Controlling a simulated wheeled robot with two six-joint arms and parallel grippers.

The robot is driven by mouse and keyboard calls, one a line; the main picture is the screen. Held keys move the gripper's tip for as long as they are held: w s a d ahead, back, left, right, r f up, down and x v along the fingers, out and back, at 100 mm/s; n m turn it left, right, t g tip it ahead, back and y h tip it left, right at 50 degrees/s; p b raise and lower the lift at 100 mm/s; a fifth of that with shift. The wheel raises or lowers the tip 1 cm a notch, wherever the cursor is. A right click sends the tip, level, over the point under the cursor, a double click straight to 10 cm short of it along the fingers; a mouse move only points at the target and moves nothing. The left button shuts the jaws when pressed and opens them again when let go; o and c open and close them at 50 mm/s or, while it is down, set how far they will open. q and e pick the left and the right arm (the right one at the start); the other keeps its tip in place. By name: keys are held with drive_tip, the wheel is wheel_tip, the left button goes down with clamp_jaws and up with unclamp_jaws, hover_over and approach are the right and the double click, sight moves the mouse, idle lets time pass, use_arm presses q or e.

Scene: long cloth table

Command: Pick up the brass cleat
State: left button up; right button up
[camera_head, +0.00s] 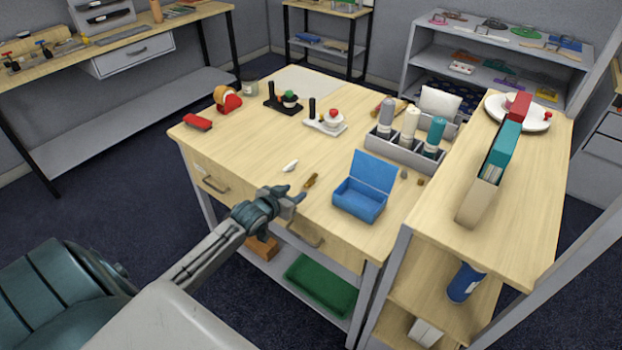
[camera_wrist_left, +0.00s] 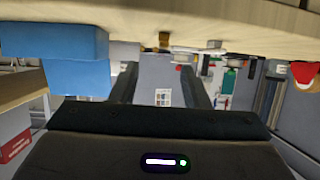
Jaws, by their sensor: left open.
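The brass cleat (camera_head: 310,181) is a small brownish-gold piece lying on the wooden worktable near its front edge. In the left wrist view, which looks upside down, a small brass-coloured piece (camera_wrist_left: 164,40) shows at the table edge, roughly in line with the gap between the fingers. My left gripper (camera_head: 292,194) is open and empty, close to the cleat on its near left side and apart from it. Its two dark fingers (camera_wrist_left: 160,88) also show in the left wrist view. My right gripper is not in view.
An open blue box (camera_head: 360,200) stands right of the cleat. A small white piece (camera_head: 290,166) lies to its left. A grey bottle caddy (camera_head: 392,150) stands farther back. The worktable (camera_head: 250,140) is bare around the white piece. A higher wooden shelf unit (camera_head: 440,220) borders the right side.

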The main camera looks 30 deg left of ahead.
sight(307, 184)
use_arm(q)
drive_tip(key=x, duration=0.3)
drive_tip(key=shift+w+f, duration=0.15)
drive_tip(key=shift+w, duration=0.2)
drive_tip(key=x, duration=0.1)
drive_tip(key=p+x, duration=0.1)
drive_tip(key=x, duration=0.2)
drive_tip(key=shift+w+a+f+p, duration=0.15)
drive_tip(key=shift+w+a+p, duration=0.05)
drive_tip(key=shift+a+p, duration=0.15)
drive_tip(key=shift+w+f, duration=0.2)
drive_tip(key=shift+w, duration=0.1)
drive_tip(key=shift+s, duration=0.1)
drive_tip(key=shift+c, duration=1.3)
clamp_jaws()
